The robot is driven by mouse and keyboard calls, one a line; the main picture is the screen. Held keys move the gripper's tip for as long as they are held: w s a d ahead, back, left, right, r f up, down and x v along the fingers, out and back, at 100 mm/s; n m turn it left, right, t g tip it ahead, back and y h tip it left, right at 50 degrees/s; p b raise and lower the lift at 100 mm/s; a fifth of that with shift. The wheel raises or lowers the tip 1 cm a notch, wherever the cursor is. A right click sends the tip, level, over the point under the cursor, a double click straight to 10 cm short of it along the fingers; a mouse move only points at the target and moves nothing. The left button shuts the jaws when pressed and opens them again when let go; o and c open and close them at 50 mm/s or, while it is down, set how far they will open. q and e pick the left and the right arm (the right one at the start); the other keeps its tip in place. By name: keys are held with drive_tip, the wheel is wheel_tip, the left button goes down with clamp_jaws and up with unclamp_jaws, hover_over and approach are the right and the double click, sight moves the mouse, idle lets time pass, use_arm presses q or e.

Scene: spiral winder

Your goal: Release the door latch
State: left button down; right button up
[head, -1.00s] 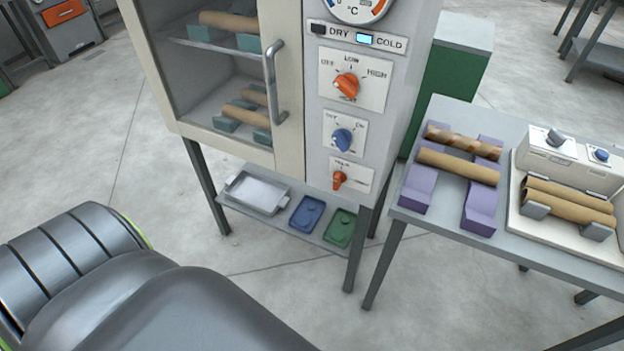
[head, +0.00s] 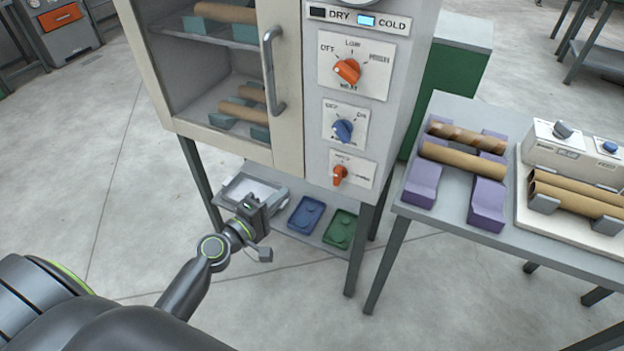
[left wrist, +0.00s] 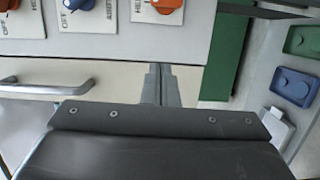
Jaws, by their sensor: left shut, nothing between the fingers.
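The cabinet door (head: 289,135), cream-framed with a window and a grey bar handle (head: 273,70), is closed. A small orange knob (head: 339,175) sits on the lowest plate of the control panel, right of the door; its lettering is too small to read surely. I take it for the latch. It also shows at the top of the left wrist view (left wrist: 165,5). My left gripper (head: 250,205) is below the door, in front of the lower shelf, left of and below the knob, touching nothing. Its fingers (left wrist: 160,75) are together and empty. My right gripper is out of view.
Above the latch knob are a blue knob (head: 342,130) and a larger orange knob (head: 347,71). The lower shelf holds a metal tray (head: 240,190), a blue tray (head: 305,213) and a green tray (head: 340,229). A table (head: 440,218) with tubes stands right.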

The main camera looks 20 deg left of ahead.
sight(338, 175)
use_arm(q)
drive_tip(key=shift+r, duration=0.35)
drive_tip(key=w+d+p, duration=0.1)
drive_tip(key=w+d, duration=0.1)
drive_tip(key=w, duration=0.1)
drive_tip(key=w+d+p, duration=0.1)
drive_tip(key=w+d, duration=0.1)
drive_tip(key=w, duration=0.1)
drive_tip(key=w+d+p, duration=0.1)
drive_tip(key=w+d, duration=0.1)
drive_tip(key=w, duration=0.1)
drive_tip(key=shift+w, duration=0.3)
drive_tip(key=shift+s+d, duration=0.1)
drive_tip(key=shift+d, duration=0.3)
drive_tip(key=shift+a, duration=0.1)
